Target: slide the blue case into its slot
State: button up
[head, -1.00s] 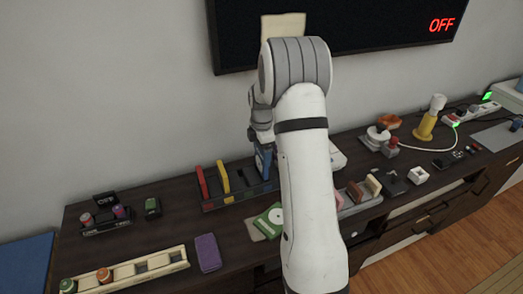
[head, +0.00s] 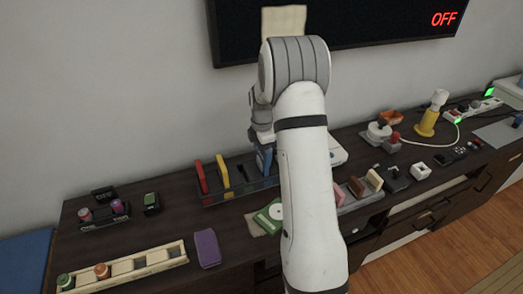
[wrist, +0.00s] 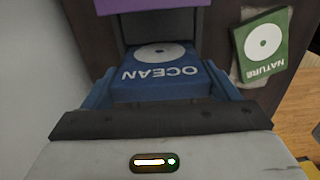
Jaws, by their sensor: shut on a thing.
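The blue case (wrist: 160,78), labelled OCEAN with a pale disc, is between the fingers of my gripper (wrist: 165,88) in the wrist view. My gripper is shut on it. In the head view, the blue case (head: 264,158) shows below my gripper (head: 263,142), at the right part of a dark slotted rack (head: 235,196). My arm hides part of that rack end. I cannot tell how deep the case sits in a slot. A red case (head: 201,177) and a yellow case (head: 223,173) stand upright in the rack's left part.
A green case (wrist: 264,45) labelled NATURE lies flat in front of the rack. A purple block (head: 207,248) and a pale slotted tray (head: 130,266) are at front left. The wall and a dark screen (head: 340,25) are close behind my arm.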

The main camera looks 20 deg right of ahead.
jog(key=shift+f+b, duration=0.65)
jog(key=shift+f, duration=0.45)
jog(key=o, duration=0.9)
jog(key=shift+r, duration=3.9)
